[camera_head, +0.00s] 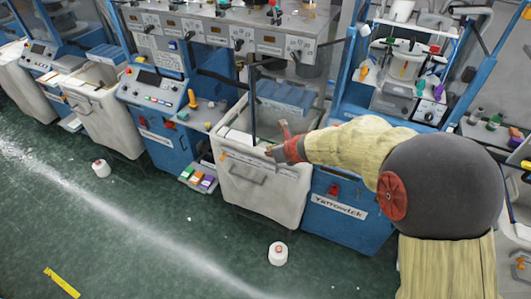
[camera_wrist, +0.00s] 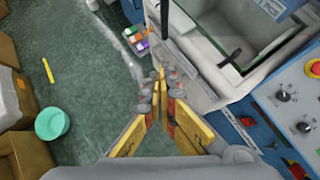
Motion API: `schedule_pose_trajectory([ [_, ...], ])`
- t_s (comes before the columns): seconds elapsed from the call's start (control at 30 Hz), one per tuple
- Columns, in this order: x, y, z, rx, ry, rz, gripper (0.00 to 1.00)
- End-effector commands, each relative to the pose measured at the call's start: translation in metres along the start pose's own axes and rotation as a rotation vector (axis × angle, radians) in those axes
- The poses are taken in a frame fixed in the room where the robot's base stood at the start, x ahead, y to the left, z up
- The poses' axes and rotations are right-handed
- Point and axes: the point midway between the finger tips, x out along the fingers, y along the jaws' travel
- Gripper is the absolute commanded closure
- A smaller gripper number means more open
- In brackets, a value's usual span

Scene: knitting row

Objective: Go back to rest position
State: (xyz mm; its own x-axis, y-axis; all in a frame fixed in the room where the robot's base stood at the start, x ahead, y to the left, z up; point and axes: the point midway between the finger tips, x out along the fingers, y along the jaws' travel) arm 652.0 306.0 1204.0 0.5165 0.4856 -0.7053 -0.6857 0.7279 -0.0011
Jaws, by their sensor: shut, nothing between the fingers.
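My gripper (camera_head: 283,138) is at the end of my outstretched arm in the head view, over the front rim of a white bin (camera_head: 262,190) set in the knitting machine row. In the wrist view my gripper (camera_wrist: 160,76) has its yellow and grey fingers converging to tips that are together, with nothing between them. The bin's pale wall (camera_wrist: 190,85) lies just right of the fingertips there. I cannot tell whether the fingers touch the rim.
A blue machine cabinet (camera_head: 345,225) stands right of the bin. White cones (camera_head: 278,253) stand on the green floor. A yellow strip (camera_head: 62,283) lies at the lower left. The wrist view shows a teal bucket (camera_wrist: 52,123) and cardboard boxes (camera_wrist: 28,157). The floor before the machines is mostly open.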

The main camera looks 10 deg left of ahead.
Motion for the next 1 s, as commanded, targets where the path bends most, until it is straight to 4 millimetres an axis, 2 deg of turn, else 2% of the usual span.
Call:
schedule_pose_trajectory([
  [0.13,-0.013,0.000,-0.001,0.000,0.001,0.000,1.00],
  [0.37,-0.016,0.000,-0.001,-0.004,0.001,0.000,1.00],
  [0.53,-0.016,0.006,-0.001,-0.129,-0.001,0.022,1.00],
  [0.6,-0.016,0.016,-0.008,-0.272,0.010,0.061,1.00],
  [0.67,-0.017,0.031,-0.027,-0.433,0.034,0.115,1.00],
  [0.7,-0.020,0.042,-0.040,-0.552,0.048,0.158,1.00],
  [0.77,-0.034,0.058,-0.055,-0.745,0.058,0.224,1.00],
  [0.9,-0.082,0.081,-0.092,-1.209,0.057,0.360,1.00],
  [1.0,-0.127,0.085,-0.126,-1.540,0.058,0.445,1.00],
])
